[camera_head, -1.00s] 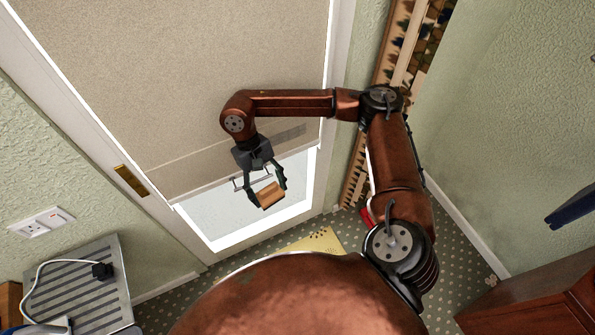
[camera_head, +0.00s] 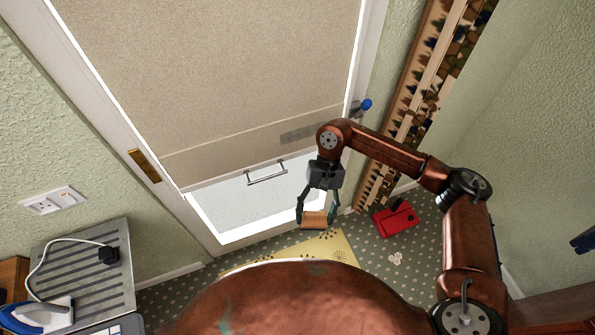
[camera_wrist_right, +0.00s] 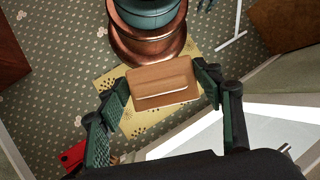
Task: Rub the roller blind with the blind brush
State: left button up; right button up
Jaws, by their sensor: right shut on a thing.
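The roller blind (camera_head: 215,80) is a beige fabric sheet hanging over a white-framed glazed door. It is pulled most of the way down, with a handle (camera_head: 267,173) at its lower edge. The blind brush (camera_head: 314,220) shows as a small wooden block. My right gripper (camera_head: 318,210) is shut on it and holds it in front of the uncovered glass, below and right of the blind's lower edge, apart from the blind. In the right wrist view the brush (camera_wrist_right: 163,84) sits between the two fingers, with a pale strip across its face. My left gripper is not in view.
A yellow mat (camera_head: 335,245) lies on the dotted carpet. A red object (camera_head: 395,219) lies beside a tall wooden rack (camera_head: 415,95). At the lower left are a striped board (camera_head: 85,270) and a blue iron (camera_head: 50,313). A brass plate (camera_head: 145,165) is on the door's left frame.

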jog(key=w+a+r+m+t+y+b, duration=0.1)
jog(key=a+m+t+y+b, duration=0.35)
jog(key=a+y, duration=1.05)
jog(key=w+d+r+m+t+h+b, duration=0.1)
jog(key=w+d+m+t+h+b, duration=0.15)
jog(key=w+d+m+t, duration=0.5)
jog(key=w+d+r+m+t+h+b, duration=0.15)
jog(key=w+m+t+b, duration=0.25)
jog(key=w+t, duration=0.45)
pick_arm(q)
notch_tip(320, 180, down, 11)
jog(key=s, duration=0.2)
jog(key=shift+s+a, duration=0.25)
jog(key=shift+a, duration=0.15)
pick_arm(e)
jog(key=shift+w+a+f+t+h, duration=0.2)
jog(key=shift+w+a, duration=0.1)
jog(key=shift+w, duration=0.25)
jog(key=shift+w+a+f+t+h, duration=0.15)
jog(key=shift+w+a, duration=0.1)
jog(key=shift+w, duration=0.35)
jog(key=shift+w+a+f+t+h, duration=0.1)
jog(key=shift+w+a+t, duration=0.15)
jog(key=shift+w, duration=0.3)
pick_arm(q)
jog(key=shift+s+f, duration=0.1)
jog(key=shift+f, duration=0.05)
pick_arm(e)
jog(key=shift+w+a, duration=0.35)
jog(key=shift+w, duration=0.5)
